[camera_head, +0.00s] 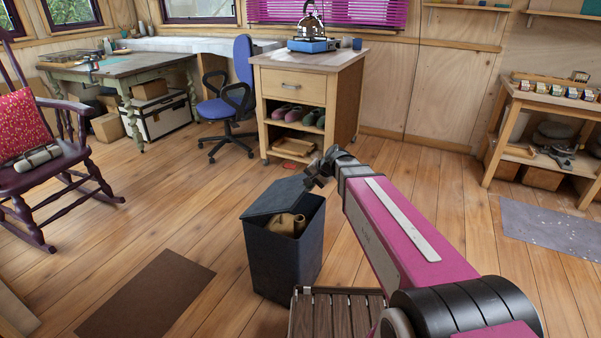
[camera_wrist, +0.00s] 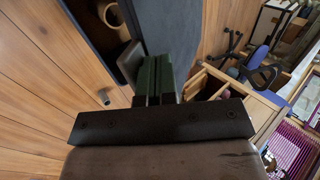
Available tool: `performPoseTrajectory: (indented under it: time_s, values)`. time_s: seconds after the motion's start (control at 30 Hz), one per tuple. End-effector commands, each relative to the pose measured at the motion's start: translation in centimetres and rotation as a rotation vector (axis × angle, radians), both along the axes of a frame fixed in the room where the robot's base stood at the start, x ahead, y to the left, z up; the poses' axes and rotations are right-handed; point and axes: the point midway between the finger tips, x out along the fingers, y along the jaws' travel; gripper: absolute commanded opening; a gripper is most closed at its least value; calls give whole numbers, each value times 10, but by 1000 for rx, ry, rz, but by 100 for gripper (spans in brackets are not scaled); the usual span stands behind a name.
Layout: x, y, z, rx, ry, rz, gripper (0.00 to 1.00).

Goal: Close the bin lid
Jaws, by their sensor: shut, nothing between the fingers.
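The dark blue-grey bin (camera_head: 282,262) stands on the floor at the middle of the head view. Its lid (camera_head: 268,198) is partly open, tilted up over the back left of the opening. Tan rolled things (camera_head: 286,224) show inside through the gap. My gripper (camera_head: 313,181) is above the back right of the bin, near the lid's right end; I cannot tell whether it touches. In the wrist view, my shut, empty fingers (camera_wrist: 155,78) are next to the lid (camera_wrist: 170,25), with the bin's open inside (camera_wrist: 95,28) to the left.
A slatted wooden seat or crate (camera_head: 335,314) is close in front of the bin. A wooden cabinet (camera_head: 305,100) and blue office chair (camera_head: 228,100) stand behind. A brown mat (camera_head: 148,297) and rocking chair (camera_head: 45,170) are at left.

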Motion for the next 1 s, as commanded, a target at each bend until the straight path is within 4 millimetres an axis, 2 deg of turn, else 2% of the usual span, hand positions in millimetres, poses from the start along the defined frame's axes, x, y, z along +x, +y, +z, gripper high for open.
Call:
performPoseTrajectory:
  time_s: [0.2,0.5,1.0]
  values:
    - [-8,-18,-34,113,-44,-2,0]
    - [-13,-33,-73,251,-101,-2,0]
    - [-18,-44,-127,248,-102,1,0]
